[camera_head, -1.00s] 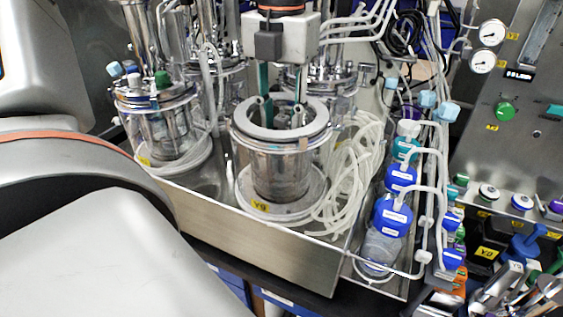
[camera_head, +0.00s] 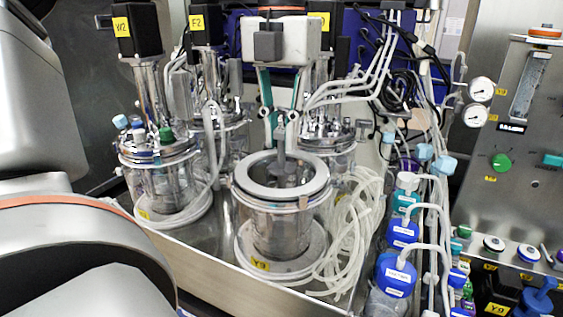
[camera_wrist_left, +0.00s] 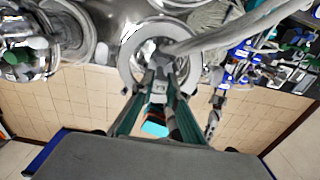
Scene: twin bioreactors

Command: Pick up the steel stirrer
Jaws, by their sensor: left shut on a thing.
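My left gripper (camera_head: 282,112) comes down from above, with a white body and teal-lined fingers, over the front glass vessel (camera_head: 281,235) labelled Y9. It is shut on the grey steel stirrer (camera_head: 283,150). The stirrer hangs upright between the fingertips, and its lower part is inside the open ring top (camera_head: 250,183) of the vessel, partly hidden by the rim. In the left wrist view the teal fingers converge (camera_wrist_left: 160,82) near the pale ring (camera_wrist_left: 128,70). The stirrer is hard to make out there. My right gripper is not seen.
A lidded vessel (camera_head: 162,185) stands at left, with others behind. Coiled clear tubing (camera_head: 355,220) lies right of the front vessel. Blue-capped bottles (camera_head: 397,276) and a gauge panel (camera_head: 500,135) stand further right. Hoses (camera_head: 350,88) pass close beside my left gripper.

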